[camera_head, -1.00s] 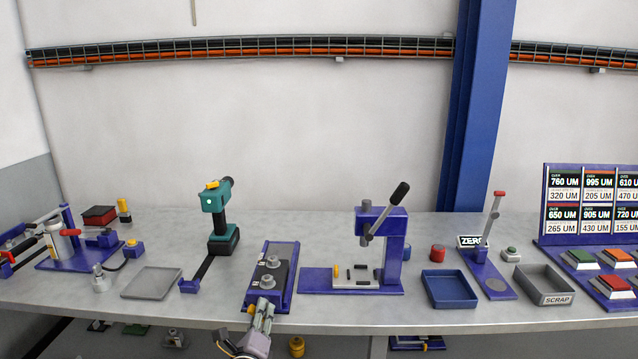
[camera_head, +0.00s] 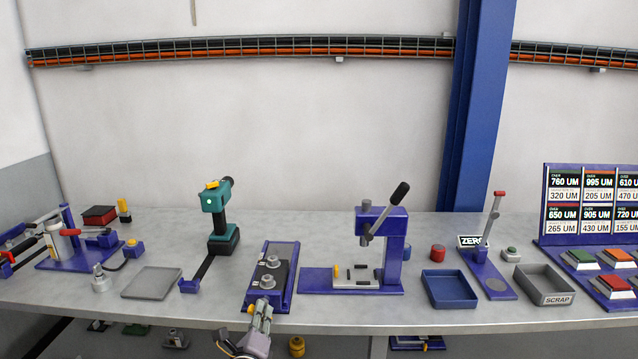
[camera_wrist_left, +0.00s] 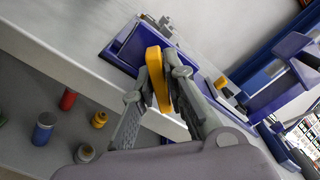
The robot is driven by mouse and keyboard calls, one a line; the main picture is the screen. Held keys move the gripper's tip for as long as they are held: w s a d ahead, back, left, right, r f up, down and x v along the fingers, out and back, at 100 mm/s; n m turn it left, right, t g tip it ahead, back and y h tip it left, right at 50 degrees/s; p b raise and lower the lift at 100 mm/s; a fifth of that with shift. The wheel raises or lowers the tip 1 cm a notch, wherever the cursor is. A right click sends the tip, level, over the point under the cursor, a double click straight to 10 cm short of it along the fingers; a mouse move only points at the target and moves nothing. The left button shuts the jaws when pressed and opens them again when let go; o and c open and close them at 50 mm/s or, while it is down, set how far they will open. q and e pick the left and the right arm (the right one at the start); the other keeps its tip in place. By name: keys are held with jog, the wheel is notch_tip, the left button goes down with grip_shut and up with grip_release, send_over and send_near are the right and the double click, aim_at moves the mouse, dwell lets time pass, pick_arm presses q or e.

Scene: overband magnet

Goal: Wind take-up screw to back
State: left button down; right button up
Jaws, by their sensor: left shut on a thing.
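The take-up fixture is a purple base (camera_head: 283,295) with a dark bed and two grey round parts (camera_head: 271,262) on top, near the bench's front edge. A yellow handle (camera_wrist_left: 155,76), which I take to be the take-up screw's, stands at the fixture's near end in the left wrist view. Only a small bit of yellow (camera_head: 250,309) shows in the head view. My left gripper (camera_head: 262,308) comes up from below at that end. In the left wrist view its fingers (camera_wrist_left: 160,95) are shut on the yellow handle. The screw thread is hidden. My right gripper is not in view.
A purple press (camera_head: 393,247) with a black-knobbed lever stands right of the fixture. A teal drill (camera_head: 217,200) and a grey tray (camera_head: 152,283) are on the left. A blue tray (camera_head: 449,303) lies farther right. Bottles and small parts sit on a lower shelf (camera_wrist_left: 40,155).

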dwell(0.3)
pick_arm(q)
jog(key=shift+f+n+b, duration=0.1)
jog(key=shift+n+b, duration=0.2)
jog(key=shift+n, duration=1.2)
jog(key=n, duration=0.2)
jog(key=shift+n, duration=0.4)
jog(key=shift+n, duration=0.3)
jog(key=c, duration=2.1)
grip_release()
jog(key=shift+n+b, duration=0.3)
jog(key=shift+n, duration=0.2)
jog(key=o, duration=0.6)
jog(key=shift+c, duration=0.2)
